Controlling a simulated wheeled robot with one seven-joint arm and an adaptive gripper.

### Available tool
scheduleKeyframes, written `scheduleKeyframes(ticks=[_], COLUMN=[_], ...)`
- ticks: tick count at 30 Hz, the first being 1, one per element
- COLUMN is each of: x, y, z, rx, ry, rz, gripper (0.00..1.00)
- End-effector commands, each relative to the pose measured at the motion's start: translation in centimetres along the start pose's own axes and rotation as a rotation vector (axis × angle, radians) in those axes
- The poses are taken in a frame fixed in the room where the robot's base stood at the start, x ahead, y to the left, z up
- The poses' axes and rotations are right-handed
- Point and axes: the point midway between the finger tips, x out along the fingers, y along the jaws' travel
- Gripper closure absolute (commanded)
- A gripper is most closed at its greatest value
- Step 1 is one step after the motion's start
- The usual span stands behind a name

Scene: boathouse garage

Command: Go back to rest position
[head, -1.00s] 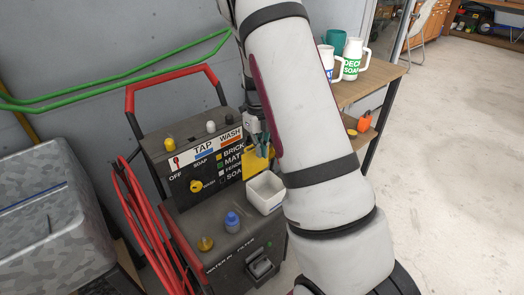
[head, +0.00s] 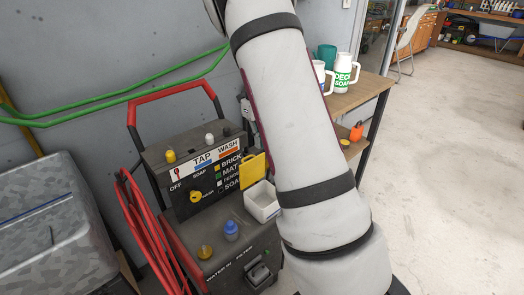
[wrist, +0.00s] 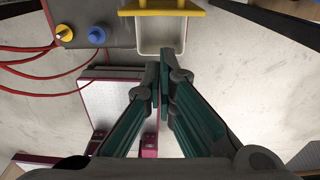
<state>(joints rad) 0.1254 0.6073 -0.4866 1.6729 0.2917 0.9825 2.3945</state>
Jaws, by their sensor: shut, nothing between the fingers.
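My gripper (wrist: 159,82) is in the wrist view, its two green-sided fingers together and holding nothing. In that view its tips lie just below the white bin (wrist: 162,36) with the yellow lid (wrist: 165,8). In the head view my arm fills the middle and my gripper is hidden behind it. The wash machine (head: 190,148) stands left of my arm, with a yellow dial (head: 195,196) and a row of labels. The white bin (head: 263,203) on its right side has its yellow lid (head: 253,170) raised.
A grey patterned box (head: 50,225) is at left. Red hoses (head: 148,230) hang beside the machine. The floor at right is clear.

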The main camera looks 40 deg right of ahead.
Motion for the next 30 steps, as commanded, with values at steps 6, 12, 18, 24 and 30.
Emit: scheduleKeyframes(ticks=[6,12,18,24,30], x=[-0.8,-1.6,-7.3,-14.4,-20.0], y=[0.0,0.5,4.4,10.1,15.3], z=[0.2,0.0,-2.5,-7.2,-13.0], rx=[-0.001,-0.037,-0.358,-0.870,-1.397], ry=[0.000,-0.008,-0.074,-0.164,-0.232], rz=[0.000,0.004,0.024,0.006,-0.072], gripper=[1.00,1.00,1.00,1.00,1.00])
